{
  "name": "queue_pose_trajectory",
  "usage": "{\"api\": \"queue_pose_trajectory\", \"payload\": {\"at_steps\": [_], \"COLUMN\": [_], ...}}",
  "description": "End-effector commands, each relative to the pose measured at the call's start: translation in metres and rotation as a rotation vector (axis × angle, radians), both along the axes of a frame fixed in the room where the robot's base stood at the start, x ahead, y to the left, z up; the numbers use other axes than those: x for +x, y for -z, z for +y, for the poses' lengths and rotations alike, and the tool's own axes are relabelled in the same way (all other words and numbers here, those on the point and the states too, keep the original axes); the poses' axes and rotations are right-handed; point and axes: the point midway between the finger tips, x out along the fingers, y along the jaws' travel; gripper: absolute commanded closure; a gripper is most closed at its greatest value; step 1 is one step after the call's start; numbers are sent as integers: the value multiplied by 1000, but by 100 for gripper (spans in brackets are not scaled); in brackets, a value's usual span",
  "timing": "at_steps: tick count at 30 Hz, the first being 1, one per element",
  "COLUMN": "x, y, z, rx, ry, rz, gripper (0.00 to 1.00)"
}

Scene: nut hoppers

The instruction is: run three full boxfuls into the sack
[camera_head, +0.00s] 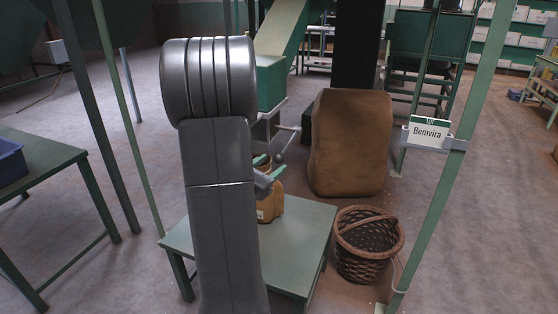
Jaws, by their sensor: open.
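A small brown sack (270,204) with a pale label stands on the low green table (300,240), partly hidden behind my arm. A green box (271,83) is at the lower end of a sloping pale green chute (281,27). Below it is a grey metal fitting with a bar and rounded end (280,157). My gripper (264,165) is open, just above the small sack and near that fitting. My arm hides much of it, and I cannot tell whether it touches anything. The inside of the box and the sack's mouth are not clear.
A large full brown sack (351,142) stands on the floor behind the table. A wicker basket (368,246) is at the table's right. A green post carries a "Bemvira" sign (429,133). A blue tray (10,162) sits on a left table. Floor at right is mostly clear.

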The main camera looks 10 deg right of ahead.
Motion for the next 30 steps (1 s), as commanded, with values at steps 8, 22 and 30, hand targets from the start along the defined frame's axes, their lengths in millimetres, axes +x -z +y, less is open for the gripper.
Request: {"api": "queue_pose_trajectory", "payload": {"at_steps": [8, 22, 30], "x": [26, 32, 31], "y": [0, 0, 0], "z": [-29, -34, -34], "rx": [0, 0, 1], "ry": [2, 0, 1], "rz": [0, 1, 1], "gripper": [49, 62, 100]}}
